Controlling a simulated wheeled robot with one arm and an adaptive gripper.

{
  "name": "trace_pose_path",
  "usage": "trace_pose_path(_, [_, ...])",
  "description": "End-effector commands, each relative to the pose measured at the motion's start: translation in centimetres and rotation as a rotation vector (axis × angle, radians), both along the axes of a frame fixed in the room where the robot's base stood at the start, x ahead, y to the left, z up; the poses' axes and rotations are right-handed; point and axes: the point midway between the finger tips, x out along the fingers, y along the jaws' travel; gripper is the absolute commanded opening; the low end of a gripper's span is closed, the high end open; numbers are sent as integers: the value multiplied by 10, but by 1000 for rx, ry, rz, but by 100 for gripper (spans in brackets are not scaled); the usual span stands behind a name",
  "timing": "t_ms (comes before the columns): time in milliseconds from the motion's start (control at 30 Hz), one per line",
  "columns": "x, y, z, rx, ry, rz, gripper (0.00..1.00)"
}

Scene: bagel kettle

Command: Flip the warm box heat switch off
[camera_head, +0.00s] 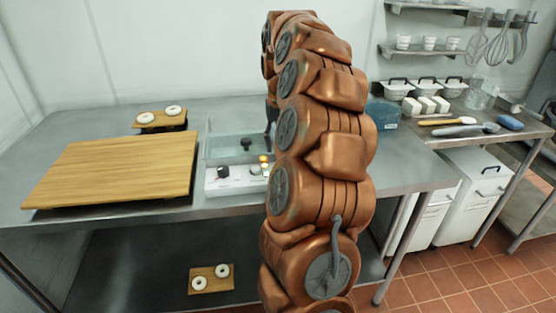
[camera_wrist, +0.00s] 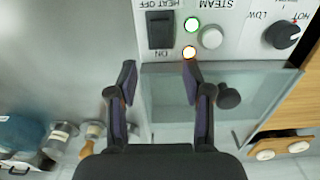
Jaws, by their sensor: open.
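The warm box (camera_head: 213,147) has a clear glass top and a white control panel (camera_head: 230,184). The wrist view shows the panel upside down. The black heat switch (camera_wrist: 161,30) sits there between the labels "HEAT OFF" and "ON"; I cannot tell its tilt. Beside it are a green-ringed light (camera_wrist: 192,24) and an orange-ringed light (camera_wrist: 190,52), both looking lit. My gripper (camera_wrist: 160,72) is open and empty, its fingertips over the glass beside the panel edge, apart from the switch. In the head view my arm hides the switch and most of the gripper.
A white steam button (camera_wrist: 211,37) and a LOW–HOT knob (camera_wrist: 283,35) share the panel. A black lid knob (camera_wrist: 229,97) stands near one finger. A wooden board (camera_head: 120,165) lies left of the box; a blue container (camera_head: 384,115) stands right, behind my arm.

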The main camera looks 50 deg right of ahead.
Motion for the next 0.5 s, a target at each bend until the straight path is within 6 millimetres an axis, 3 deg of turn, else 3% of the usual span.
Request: trace_pose_path(500, [0, 3, -55, 4, 4, 4, 50])
